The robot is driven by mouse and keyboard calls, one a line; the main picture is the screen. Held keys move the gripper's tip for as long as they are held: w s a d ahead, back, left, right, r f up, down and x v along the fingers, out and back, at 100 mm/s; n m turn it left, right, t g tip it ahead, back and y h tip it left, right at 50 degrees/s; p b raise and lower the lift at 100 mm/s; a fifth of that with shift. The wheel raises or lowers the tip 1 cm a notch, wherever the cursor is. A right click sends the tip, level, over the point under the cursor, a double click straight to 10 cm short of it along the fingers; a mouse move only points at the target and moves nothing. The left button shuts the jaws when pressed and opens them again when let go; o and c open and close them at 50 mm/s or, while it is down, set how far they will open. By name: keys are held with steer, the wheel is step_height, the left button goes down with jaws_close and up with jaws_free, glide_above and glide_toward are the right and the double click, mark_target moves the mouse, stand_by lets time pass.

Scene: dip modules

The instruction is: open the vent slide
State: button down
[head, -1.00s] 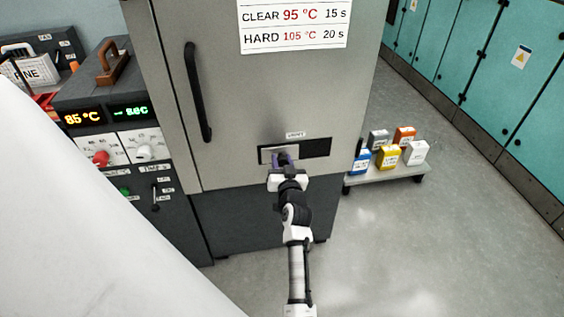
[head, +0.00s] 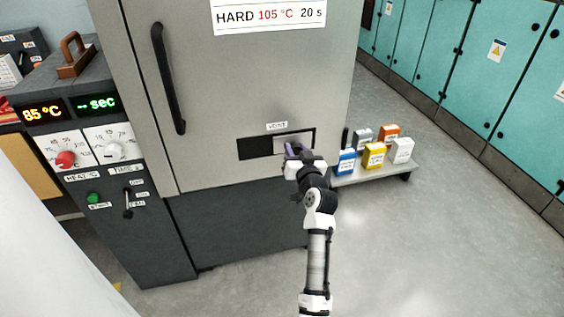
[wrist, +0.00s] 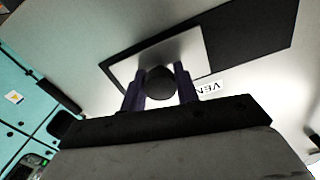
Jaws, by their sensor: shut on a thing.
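The vent slide (head: 294,141) is a light metal plate in a dark slot (head: 256,148) low on the grey cabinet door, under a small VENT label (head: 277,126). The plate sits at the right side of the slot, and the left part is dark. In the wrist view, the plate (wrist: 193,50) carries a round dark knob (wrist: 160,83). My gripper (head: 293,150) is at the plate. In the wrist view, its two purple fingers (wrist: 159,88) are shut on the knob, one on each side. In the head view, the gripper hides the knob.
A low shelf with several small coloured cartons (head: 373,155) stands just right of my gripper. The long black door handle (head: 168,80) is above left. A control panel with dials (head: 88,145) stands at the left. Open floor (head: 430,240) lies at the right front.

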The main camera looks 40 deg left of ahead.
steer(key=shift+w+d, duration=0.3)
steer(key=c, duration=1.1)
jaws_free()
steer(key=shift+w, duration=0.1)
steer(key=shift+o, duration=0.2)
steer(key=shift+d, duration=0.1)
steer(key=b+v, duration=0.1)
steer(key=v, duration=1.2)
steer(key=shift+s+d, duration=0.3)
